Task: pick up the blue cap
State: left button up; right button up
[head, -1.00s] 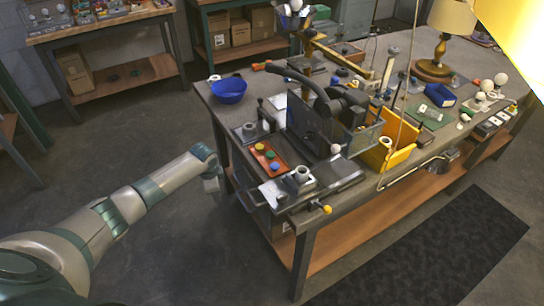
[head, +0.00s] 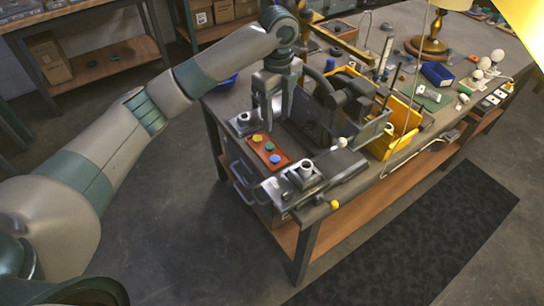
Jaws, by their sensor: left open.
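The blue cap (head: 275,158) sits on a small orange-red tray (head: 284,165) at the near left corner of the workbench. A green cap (head: 269,147) and a yellow cap (head: 257,138) sit in line with it on the same tray. My left gripper (head: 274,122) points down just behind the tray, with its fingers apart and nothing between them. It is apart from the blue cap, and its height over the bench is hard to tell. My right gripper is not in view.
Grey metal fixtures (head: 305,172) stand close to the tray. A dark vise-like machine (head: 345,105) and a yellow bin (head: 398,140) stand to the right. A blue bowl (head: 226,84) is partly hidden behind my left arm.

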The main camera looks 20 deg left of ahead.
pick_arm(q)
jog(key=shift+f, duration=0.15)
jog(key=p, duration=0.4)
send_over(275, 159)
jog(key=f, duration=1)
jog(key=shift+s+d+f, duration=0.3)
jog(key=shift+f, duration=0.7)
jog(key=shift+f, duration=0.1)
jog(key=shift+w+a+f+p, duration=0.2)
jog(key=shift+f+p, duration=0.4)
jog(key=shift+p, duration=0.2)
notch_tip(275, 159, down, 3)
jog(key=shift+w+a+r+p, duration=0.1)
jog(key=shift+w+p, duration=0.05)
jog(key=shift+p, duration=0.55)
jog(key=shift+f, duration=0.5)
